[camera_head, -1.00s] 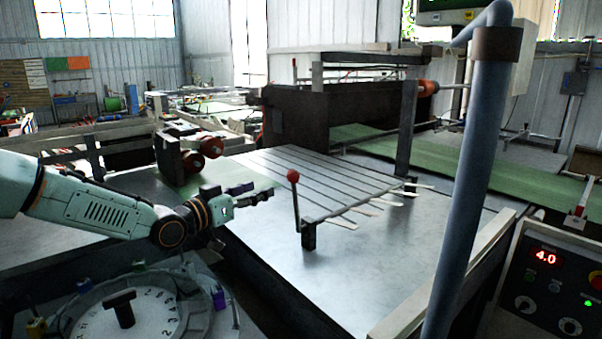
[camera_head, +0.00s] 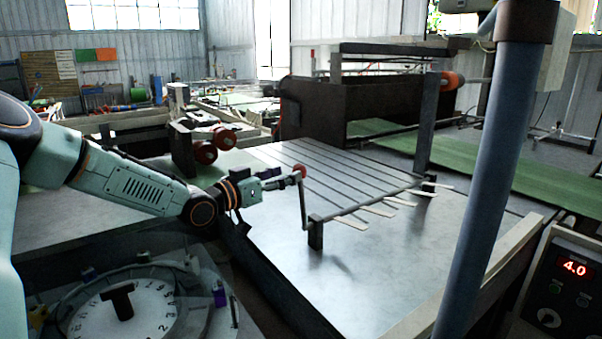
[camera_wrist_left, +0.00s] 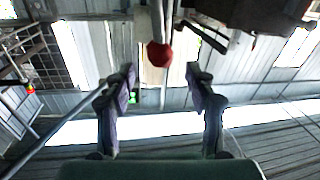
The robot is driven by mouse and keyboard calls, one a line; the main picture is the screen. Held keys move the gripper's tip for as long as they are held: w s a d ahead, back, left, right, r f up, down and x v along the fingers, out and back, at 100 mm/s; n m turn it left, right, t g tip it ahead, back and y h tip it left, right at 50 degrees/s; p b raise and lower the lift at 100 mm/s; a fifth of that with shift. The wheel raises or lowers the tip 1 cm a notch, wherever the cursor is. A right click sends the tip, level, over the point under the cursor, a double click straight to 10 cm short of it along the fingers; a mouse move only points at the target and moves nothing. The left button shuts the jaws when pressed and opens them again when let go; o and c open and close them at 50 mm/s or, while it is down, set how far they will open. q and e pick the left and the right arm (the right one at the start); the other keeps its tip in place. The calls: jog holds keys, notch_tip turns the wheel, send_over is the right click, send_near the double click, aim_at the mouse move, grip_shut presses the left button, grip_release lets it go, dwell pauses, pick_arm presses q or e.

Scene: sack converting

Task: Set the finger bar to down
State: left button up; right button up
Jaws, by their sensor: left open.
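The finger bar (camera_head: 366,202) lies along the near end of the slatted table section, with several pale flat fingers (camera_head: 378,210) sticking out from it. Its lever (camera_head: 304,205) stands up from a dark block (camera_head: 315,234) at the left end and leans slightly left. A red ball knob (camera_head: 300,170) tops the lever. My left gripper (camera_head: 287,179) is open, its fingertips at the knob from the left. In the left wrist view the knob (camera_wrist_left: 160,54) shows centred just beyond the gap between the open fingers (camera_wrist_left: 160,75); contact cannot be told. My right gripper is out of view.
A blue-grey post (camera_head: 485,180) rises in the right foreground. A control box (camera_head: 560,290) with a red 4.0 display stands at right. Red-ended rollers (camera_head: 205,152) sit behind my left arm. A dial (camera_head: 125,310) is at lower left. The metal tabletop (camera_head: 370,260) is clear.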

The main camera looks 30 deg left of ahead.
aim_at(300, 168)
pick_arm(q)
jog(key=x, duration=0.5)
jog(key=shift+a+f+b, duration=0.2)
jog(key=shift+f+b, duration=0.2)
jog(key=shift+w+d+r, duration=0.35)
jog(key=shift+d+r, duration=0.05)
jog(key=shift+w+a+f, duration=0.1)
jog(key=shift+w+f, duration=0.1)
jog(key=shift+a, duration=0.1)
jog(key=shift+c, duration=1.3)
jog(key=shift+s+r, duration=0.15)
jog(key=c, duration=0.5)
grip_shut()
jog(key=shift+f, duration=0.2)
